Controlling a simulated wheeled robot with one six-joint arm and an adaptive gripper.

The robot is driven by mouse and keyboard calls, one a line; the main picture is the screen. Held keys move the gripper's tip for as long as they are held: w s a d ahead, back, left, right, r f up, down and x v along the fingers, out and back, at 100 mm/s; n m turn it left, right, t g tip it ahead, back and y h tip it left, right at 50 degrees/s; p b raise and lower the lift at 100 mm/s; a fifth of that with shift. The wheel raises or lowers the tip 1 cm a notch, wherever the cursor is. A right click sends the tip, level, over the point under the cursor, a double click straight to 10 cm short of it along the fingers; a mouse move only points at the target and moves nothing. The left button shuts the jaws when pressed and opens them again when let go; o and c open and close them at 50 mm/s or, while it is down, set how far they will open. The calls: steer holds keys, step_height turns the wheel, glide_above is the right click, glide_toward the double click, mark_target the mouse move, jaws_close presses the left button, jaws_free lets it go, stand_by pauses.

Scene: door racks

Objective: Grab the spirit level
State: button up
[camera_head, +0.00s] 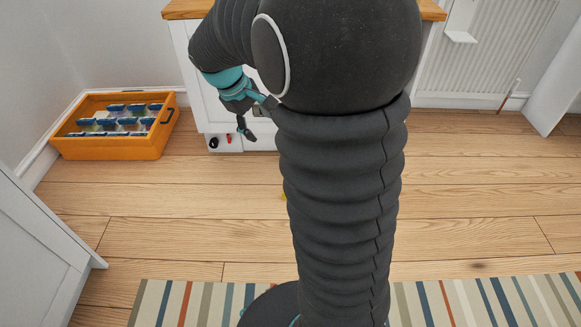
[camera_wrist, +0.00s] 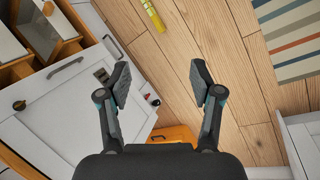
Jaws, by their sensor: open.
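A yellow, bar-shaped thing that looks like the spirit level (camera_wrist: 152,14) lies on the wooden floor at the top of the wrist view, cut off by the frame edge. In the head view only a tiny yellow bit (camera_head: 284,196) shows beside my arm, which hides the rest. My gripper (camera_wrist: 160,83) is open and empty, its two fingers wide apart. The yellow bar is beyond the fingertips and apart from them. In the head view my gripper (camera_head: 257,117) is in front of the white cabinet, partly hidden by my arm.
A white cabinet (camera_head: 187,60) with a wooden top stands behind my gripper. Small red and black items (camera_head: 229,138) are low at its front. An orange crate (camera_head: 110,148) of packets stands left. A striped rug (camera_head: 180,305) lies in front; the floor between is mostly clear.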

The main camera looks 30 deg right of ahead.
steer(key=w+d+f+n+g+h+b, duration=0.1)
steer(key=w+d+f+n, duration=0.15)
steer(key=w+f, duration=0.45)
steer(key=w+d+f+n+g+h+b, duration=0.15)
steer(key=d+f, duration=0.25)
steer(key=f, duration=0.7)
steer(key=w+d+f+n+g+h+b, duration=0.1)
steer(key=w+d+f+h, duration=0.15)
steer(key=w+f, duration=0.5)
steer(key=s+d+f+n+g+h+b, duration=0.1)
steer(key=d+f+n, duration=0.1)
steer(key=f, duration=0.9)
steer(key=d+f+n+h+b, duration=0.1)
steer(key=d+f+n+b, duration=0.15)
steer(key=f, duration=0.95)
steer(key=x, duration=0.8)
steer(key=shift+s+a+r, duration=0.1)
steer(key=shift+s, duration=0.1)
steer(key=shift+s+x, duration=0.15)
steer(key=shift+x, duration=1.45)
steer(key=shift+s+x, duration=0.2)
steer(key=shift+x, duration=1.4)
steer(key=shift+r, duration=0.2)
jaws_close()
